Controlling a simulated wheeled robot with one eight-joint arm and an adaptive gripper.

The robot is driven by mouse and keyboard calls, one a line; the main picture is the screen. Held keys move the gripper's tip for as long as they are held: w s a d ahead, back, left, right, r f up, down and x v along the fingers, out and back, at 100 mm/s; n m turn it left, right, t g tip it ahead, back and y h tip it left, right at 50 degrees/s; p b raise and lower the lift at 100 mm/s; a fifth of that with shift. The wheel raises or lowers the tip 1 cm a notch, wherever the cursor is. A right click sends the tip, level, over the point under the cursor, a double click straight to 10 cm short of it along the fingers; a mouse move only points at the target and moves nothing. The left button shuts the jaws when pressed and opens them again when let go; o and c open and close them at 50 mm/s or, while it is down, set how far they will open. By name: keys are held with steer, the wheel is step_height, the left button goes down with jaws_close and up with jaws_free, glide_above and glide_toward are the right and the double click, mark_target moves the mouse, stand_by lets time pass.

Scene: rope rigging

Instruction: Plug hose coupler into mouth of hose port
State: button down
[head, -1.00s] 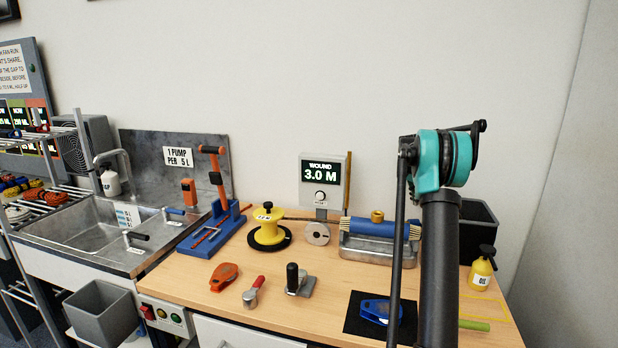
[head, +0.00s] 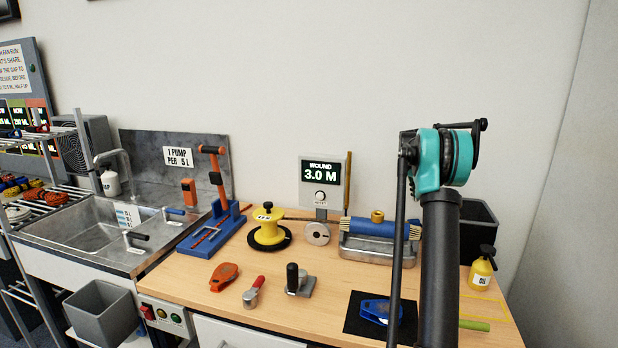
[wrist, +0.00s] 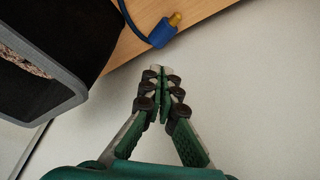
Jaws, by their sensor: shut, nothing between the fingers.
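In the wrist view, a blue fitting with a brass-coloured tip (wrist: 165,31), which looks like the hose coupler, lies near the edge of the wooden bench top. A thin blue hose (wrist: 130,17) runs from it out of the top of the picture. My gripper (wrist: 158,71) is shut and empty, a little below the coupler in the picture and apart from it. In the head view my arm shows at the right, but my gripper does not. I cannot pick out the port's mouth for sure. A brass-coloured piece (head: 377,216) shows beside a blue roll (head: 370,227).
A dark bin with a grey rim (wrist: 62,104) fills the left of the wrist view, close to my gripper. The bench (head: 205,282) holds a yellow spool (head: 268,232), an orange tool (head: 223,276), a red-handled tool (head: 254,292) and a yellow oil bottle (head: 482,271).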

steer(key=shift+r, duration=2.95)
stand_by(0.6)
steer(key=shift+r, duration=1.85)
